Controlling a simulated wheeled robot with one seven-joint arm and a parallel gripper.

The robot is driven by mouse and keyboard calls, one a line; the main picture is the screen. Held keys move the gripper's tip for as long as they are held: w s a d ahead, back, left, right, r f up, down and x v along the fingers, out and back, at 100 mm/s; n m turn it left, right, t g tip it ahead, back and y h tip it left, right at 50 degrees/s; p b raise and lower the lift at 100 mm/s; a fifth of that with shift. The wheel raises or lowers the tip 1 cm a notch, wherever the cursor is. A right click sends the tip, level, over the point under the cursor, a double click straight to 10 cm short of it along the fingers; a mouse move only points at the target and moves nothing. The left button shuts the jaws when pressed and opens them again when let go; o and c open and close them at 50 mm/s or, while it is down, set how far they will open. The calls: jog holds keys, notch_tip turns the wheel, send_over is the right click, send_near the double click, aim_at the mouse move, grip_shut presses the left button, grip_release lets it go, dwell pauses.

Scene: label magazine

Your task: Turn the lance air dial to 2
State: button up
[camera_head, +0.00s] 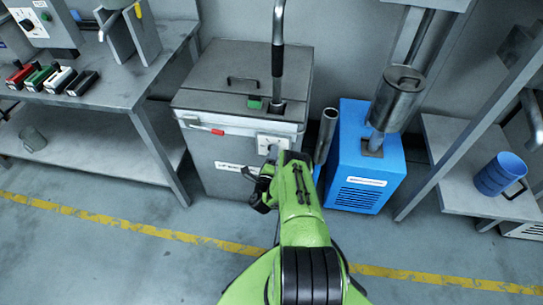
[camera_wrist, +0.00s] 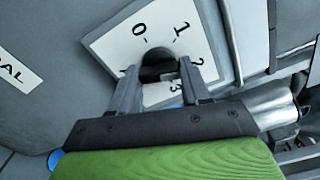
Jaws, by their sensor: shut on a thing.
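The lance air dial has a dark round knob (camera_wrist: 158,58) on a white plate (camera_wrist: 118,42) marked 0, 1, 2 and 3; another mark at the lower left is partly covered. In the head view the plate (camera_head: 270,140) sits on the upper front of a grey cabinet. My gripper (camera_wrist: 160,75) is shut on the knob, one finger on each side of it. In the head view my gripper (camera_head: 273,158) reaches the cabinet front just below the plate. The fingers hide part of the knob, and I cannot tell which number it points to.
The grey cabinet (camera_head: 225,160) has a red-tipped lever (camera_head: 207,129) left of the dial. A grey tube (camera_head: 325,135) and a blue unit (camera_head: 365,165) stand close on its right. A bench (camera_head: 120,85) with coloured blocks is at left; a blue mug (camera_head: 500,174) sits on the right shelf.

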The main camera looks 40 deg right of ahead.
jog(key=shift+f+m, duration=0.1)
jog(key=shift+m, duration=0.9)
jog(key=o, duration=1.1)
jog(key=shift+c, duration=0.2)
